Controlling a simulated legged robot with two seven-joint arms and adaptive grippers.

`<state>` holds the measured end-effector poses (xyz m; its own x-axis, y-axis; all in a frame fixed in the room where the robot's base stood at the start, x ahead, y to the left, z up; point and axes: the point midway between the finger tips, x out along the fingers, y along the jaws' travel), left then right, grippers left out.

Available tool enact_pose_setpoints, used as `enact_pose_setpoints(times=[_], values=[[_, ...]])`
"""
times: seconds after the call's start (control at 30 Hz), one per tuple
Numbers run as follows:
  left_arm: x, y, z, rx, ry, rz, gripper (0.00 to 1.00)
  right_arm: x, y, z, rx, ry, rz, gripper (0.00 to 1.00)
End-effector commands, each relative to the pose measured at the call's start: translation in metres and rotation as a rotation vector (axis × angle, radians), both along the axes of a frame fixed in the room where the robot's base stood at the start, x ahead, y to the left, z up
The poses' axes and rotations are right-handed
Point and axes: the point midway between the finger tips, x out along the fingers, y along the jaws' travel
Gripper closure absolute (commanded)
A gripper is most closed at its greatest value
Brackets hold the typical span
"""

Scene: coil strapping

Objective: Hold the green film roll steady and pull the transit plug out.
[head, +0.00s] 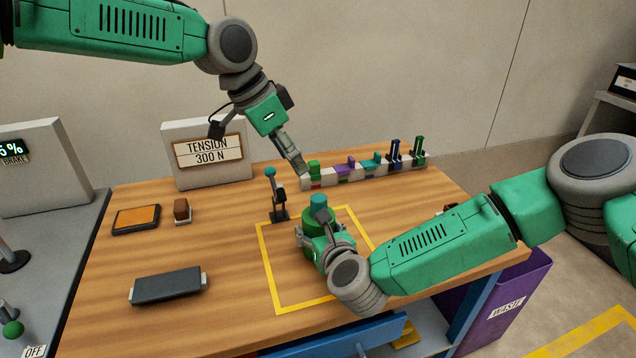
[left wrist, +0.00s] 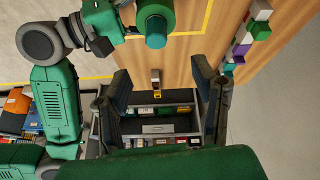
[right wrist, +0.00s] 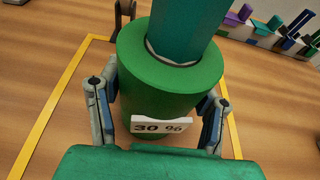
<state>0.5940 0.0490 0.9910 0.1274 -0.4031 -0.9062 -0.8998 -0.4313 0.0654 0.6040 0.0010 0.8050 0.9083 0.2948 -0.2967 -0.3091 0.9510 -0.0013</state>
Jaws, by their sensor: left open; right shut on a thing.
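The green film roll (head: 312,222) stands upright inside the yellow square on the table. The teal transit plug (head: 318,201) sits in its top. My right gripper (right wrist: 158,118) is shut on the green film roll, with one finger on each side of it. A tag reading 30 % (right wrist: 161,126) shows on the roll's near side. My left gripper (head: 302,168) is open and empty, above and behind the roll near the back row of blocks. In the left wrist view the roll (left wrist: 152,8) and the plug (left wrist: 156,40) lie beyond the open fingers.
A small stand with a teal knob (head: 271,173) is just left of the roll. A rack of coloured pieces (head: 345,170) lines the back edge. A dark bar (head: 168,286), an orange pad (head: 136,219) and a tension sign (head: 208,150) are on the left. A purple waste bin (head: 510,300) stands right.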

Motion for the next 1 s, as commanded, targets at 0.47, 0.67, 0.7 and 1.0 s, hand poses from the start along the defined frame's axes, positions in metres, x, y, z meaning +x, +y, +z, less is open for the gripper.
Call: enact_pose_setpoints(times=[0.47,0.67,0.7,1.0], values=[[0.01,-0.036,0.005,0.25,0.323,0.882,0.47,0.0,0.0,0.0,-0.001,0.001,-0.001,0.83],[0.006,-0.046,0.011,0.288,0.351,1.084,0.47,0.0,0.0,0.0,-0.001,0.001,-0.001,0.83],[0.006,-0.047,0.011,0.291,0.353,1.101,0.47,0.0,0.0,0.0,-0.001,0.001,-0.001,0.83],[0.004,-0.047,-0.024,0.296,0.361,1.122,0.47,0.0,0.0,-0.001,0.0,0.001,0.0,0.83]])
